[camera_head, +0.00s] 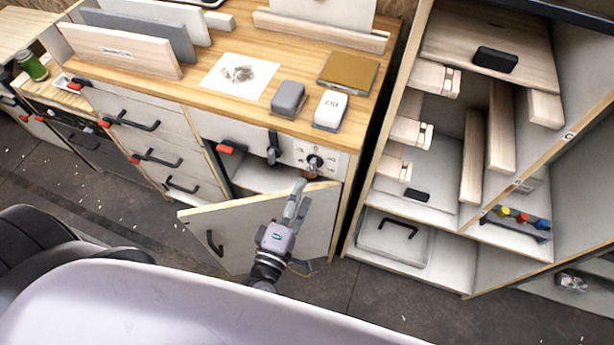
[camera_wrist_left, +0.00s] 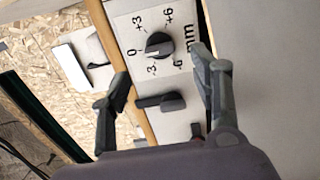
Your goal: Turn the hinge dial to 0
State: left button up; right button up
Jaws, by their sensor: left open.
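The hinge dial (camera_head: 315,162) is a black knob on a white panel at the front of the workbench. It also shows in the left wrist view (camera_wrist_left: 158,45), with marks from -6 to +6 mm around it. The knob appears to point near 0 and -3, but I cannot tell its exact setting. My left gripper (camera_head: 298,190) is open, just below and in front of the dial in the head view. In the left wrist view its fingers (camera_wrist_left: 161,66) are spread with the panel beyond them, and nothing is held. My right gripper is not in view.
A black lever (camera_head: 273,148) sits left of the dial. An open cabinet door (camera_head: 232,228) stands below, beside my left arm. The worktop holds a grey block (camera_head: 288,98) and a white block (camera_head: 330,110). An open shelf unit (camera_head: 415,215) stands on the right.

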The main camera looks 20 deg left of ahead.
pick_arm(q)
jog(key=shift+s+a, duration=0.1)
jog(key=shift+s, duration=2.2)
jog(key=s+f+m+g+h, duration=0.15)
jog(key=f+m, duration=0.25)
jog(key=f, duration=0.5)
jog(key=s+f+m+g, duration=0.2)
jog(key=f+m+g, duration=0.15)
jog(key=f, duration=0.45)
jog(key=s+f+m+g+h, duration=0.15)
jog(key=f+m, duration=0.25)
jog(key=f, duration=0.5)
jog(key=s+a+f+m+g+y, duration=0.1)
jog(key=s+a+f+m+g, duration=0.3)
jog(key=s+f, duration=0.5)
jog(key=s+a+f+m+g+y, duration=0.2)
jog(key=s+a+f+m+g, duration=0.2)
jog(key=s+f, duration=0.5)
jog(key=s+a+g, duration=0.2)
jog(key=s, duration=0.1)
jog(key=shift+f+m+y, duration=0.3)
jog(key=shift+m, duration=0.05)
jog(key=shift+g, duration=0.25)
